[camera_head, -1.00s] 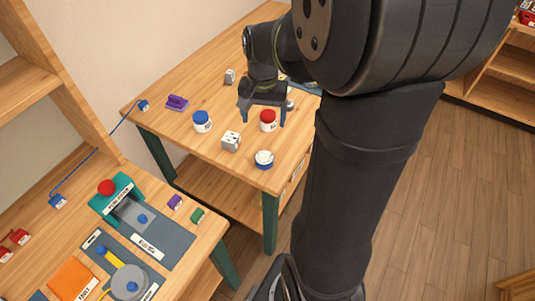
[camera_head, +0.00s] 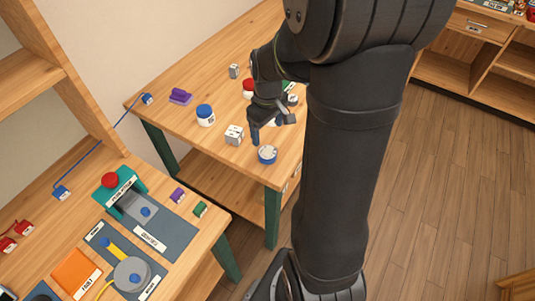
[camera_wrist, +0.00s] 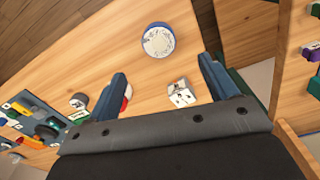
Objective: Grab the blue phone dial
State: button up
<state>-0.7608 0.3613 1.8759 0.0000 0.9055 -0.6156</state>
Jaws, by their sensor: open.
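The blue phone dial (camera_head: 267,154) is a round white disc with a blue rim, lying near the front corner of the wooden table. In the wrist view the dial (camera_wrist: 158,40) is fully visible at top centre, its pale face toward the camera. My gripper (camera_head: 268,128) is above the table, just behind the dial in the head view, partly hidden by its own links. In the wrist view my gripper (camera_wrist: 162,68) is open, with its two blue fingers spread wide and nothing between their tips. The dial is past the fingertips, apart from both.
A white block (camera_head: 234,134) and a blue-lidded jar (camera_head: 205,115) stand left of the gripper. A purple object (camera_head: 180,96) and a red-topped object (camera_head: 248,88) are farther back. In the wrist view, a small block (camera_wrist: 181,94) shows between the fingers, and red shows behind the left finger.

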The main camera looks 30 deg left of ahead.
aim_at(268, 152)
notch_tip(268, 152, down, 11)
jog(key=shift+w+f, duration=0.15)
jog(key=shift+f, duration=0.05)
dwell(0.4)
jog(key=c, duration=1.1)
jog(key=shift+c, duration=0.2)
